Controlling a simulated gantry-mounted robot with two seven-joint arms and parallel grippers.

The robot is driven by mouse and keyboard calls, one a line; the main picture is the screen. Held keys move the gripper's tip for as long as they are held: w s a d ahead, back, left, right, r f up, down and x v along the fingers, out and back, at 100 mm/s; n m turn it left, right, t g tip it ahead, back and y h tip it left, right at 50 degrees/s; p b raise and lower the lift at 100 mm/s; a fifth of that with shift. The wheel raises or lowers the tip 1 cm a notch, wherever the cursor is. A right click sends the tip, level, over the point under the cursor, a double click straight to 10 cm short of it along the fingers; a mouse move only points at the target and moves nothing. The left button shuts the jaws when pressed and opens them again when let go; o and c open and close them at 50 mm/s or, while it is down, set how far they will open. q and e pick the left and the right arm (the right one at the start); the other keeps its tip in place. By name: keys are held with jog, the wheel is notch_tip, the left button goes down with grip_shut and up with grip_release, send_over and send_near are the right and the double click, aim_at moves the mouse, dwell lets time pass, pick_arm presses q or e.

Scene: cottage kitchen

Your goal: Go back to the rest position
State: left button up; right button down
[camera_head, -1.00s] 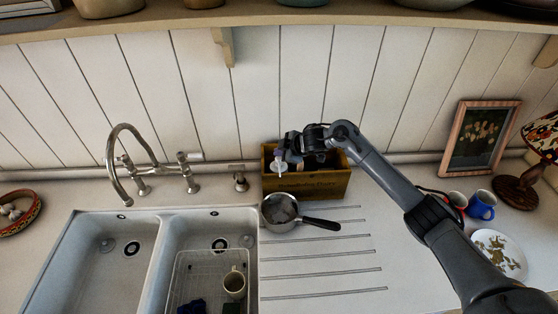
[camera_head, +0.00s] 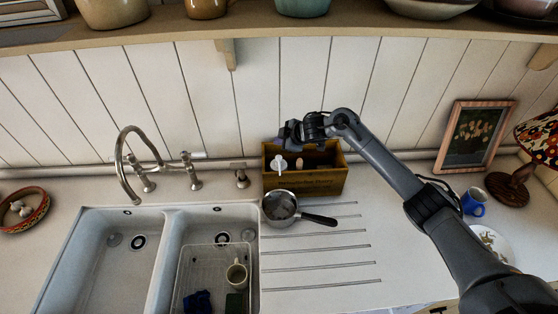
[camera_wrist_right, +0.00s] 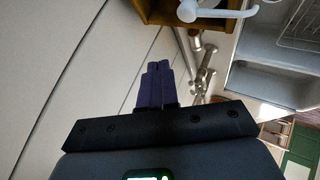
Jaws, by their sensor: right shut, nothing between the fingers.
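My right gripper (camera_head: 284,141) is up near the panelled wall, above the back left of a wooden box (camera_head: 312,184). In the right wrist view its dark fingers (camera_wrist_right: 156,84) are together with nothing between them. The box stands on the counter and holds a white pump-top bottle (camera_head: 280,166) and other items that I cannot make out clearly. The bottle's white nozzle also shows at the top of the wrist view (camera_wrist_right: 228,12). My left gripper does not show in any view.
A saucepan (camera_head: 281,206) sits in front of the box, its handle pointing right. A double sink with a tap (camera_head: 130,165) and a wire rack holding a mug (camera_head: 236,274) lies to the left. A blue mug (camera_head: 474,201), plate (camera_head: 493,243), lamp (camera_head: 542,140) and framed picture (camera_head: 474,137) are at right.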

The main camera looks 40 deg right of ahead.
jog(key=shift+a, duration=0.1)
jog(key=s+a+f+m+p, duration=0.1)
jog(key=s+a+f+p, duration=0.2)
jog(key=s+a, duration=0.5)
jog(key=s+a+f+m+p, duration=0.1)
jog(key=s+a+f+p, duration=0.2)
jog(key=s+a, duration=0.55)
jog(key=s+a+r+m+g+p, duration=0.1)
jog(key=s+r+m+g, duration=0.1)
jog(key=s, duration=0.6)
jog(key=s+a+r+m+g+p, duration=0.1)
jog(key=s+a+r+m+p, duration=0.1)
jog(key=s, duration=0.6)
jog(key=s+a+r+m+g+h+p, duration=0.1)
jog(key=s+m+g+p, duration=0.1)
jog(key=s, duration=0.6)
jog(key=shift+s+a+r+g, duration=0.2)
jog(key=shift+a+r+g, duration=0.1)
jog(key=shift+r, duration=0.1)
